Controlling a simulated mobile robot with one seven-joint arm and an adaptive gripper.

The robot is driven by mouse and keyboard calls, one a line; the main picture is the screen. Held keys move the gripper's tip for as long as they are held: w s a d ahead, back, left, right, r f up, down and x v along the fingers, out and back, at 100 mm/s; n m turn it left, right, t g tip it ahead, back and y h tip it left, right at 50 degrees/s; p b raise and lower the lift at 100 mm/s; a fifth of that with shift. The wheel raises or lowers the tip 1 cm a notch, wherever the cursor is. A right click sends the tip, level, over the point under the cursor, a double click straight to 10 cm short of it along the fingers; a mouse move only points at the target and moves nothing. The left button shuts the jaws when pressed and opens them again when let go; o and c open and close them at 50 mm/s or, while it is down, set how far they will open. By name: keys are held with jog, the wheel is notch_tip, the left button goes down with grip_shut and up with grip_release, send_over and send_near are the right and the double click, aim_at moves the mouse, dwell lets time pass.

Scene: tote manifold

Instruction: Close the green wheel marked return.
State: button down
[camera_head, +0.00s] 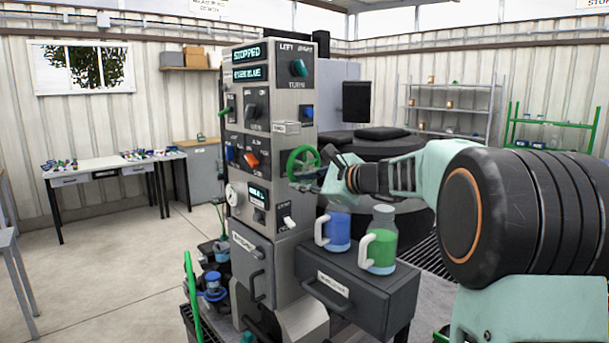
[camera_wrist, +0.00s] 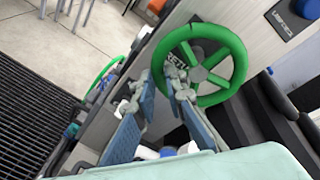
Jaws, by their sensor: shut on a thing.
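The green wheel (camera_head: 301,149) with several spokes stands out from the side of the grey control cabinet. In the wrist view the wheel (camera_wrist: 222,37) is close, with a partly covered label behind it whose letters look like the start of "RETURN". My gripper (camera_head: 317,178) is at the wheel, reaching in from the right in the head view. In the wrist view its fingers (camera_wrist: 164,82) stand on either side of the rim's near left part and are shut on it. The exact contact is partly hidden by the fingertips.
The cabinet (camera_head: 257,218) carries knobs, switches and displays, one reading "STOPPED". A blue mug (camera_head: 337,235) and a green-and-blue mug (camera_head: 378,250) stand on a dark drawer unit (camera_head: 358,287) below my arm. Another green hoop (camera_head: 190,290) is at the lower left.

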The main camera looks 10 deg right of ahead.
aim_at(307, 149)
jog(key=r+m+y+p, duration=0.1)
jog(key=m+p, duration=0.1)
jog(key=m, duration=0.1)
jog(key=r+m+y+p, duration=0.1)
jog(key=r+m+p, duration=0.1)
jog(key=m, duration=0.2)
jog(key=r+m+g+y+p, duration=0.1)
jog(key=m+y+p, duration=0.1)
jog(key=m, duration=0.2)
jog(key=shift+s+a+r+p, duration=0.2)
jog(key=shift+s+a+p, duration=0.1)
jog(key=shift+a+p, duration=0.05)
jog(key=m, duration=0.2)
jog(key=d+r+m+t+y, duration=0.1)
jog(key=m, duration=0.2)
jog(key=w+r+m, duration=0.1)
jog(key=m, duration=0.2)
jog(key=shift+d, duration=0.3)
jog(key=m, duration=0.2)
jog(key=d+m+t, duration=0.1)
jog(key=m, duration=0.1)
jog(key=shift+w+r, duration=0.25)
jog(key=shift+w, duration=0.1)
jog(key=shift+w+d+m+t, duration=0.2)
jog(key=shift+m+t, duration=0.15)
jog(key=shift+m, duration=0.5)
jog(key=shift+w+d+m+t, duration=0.1)
jog(key=shift+d+m+t, duration=0.2)
jog(key=shift+m, duration=0.55)
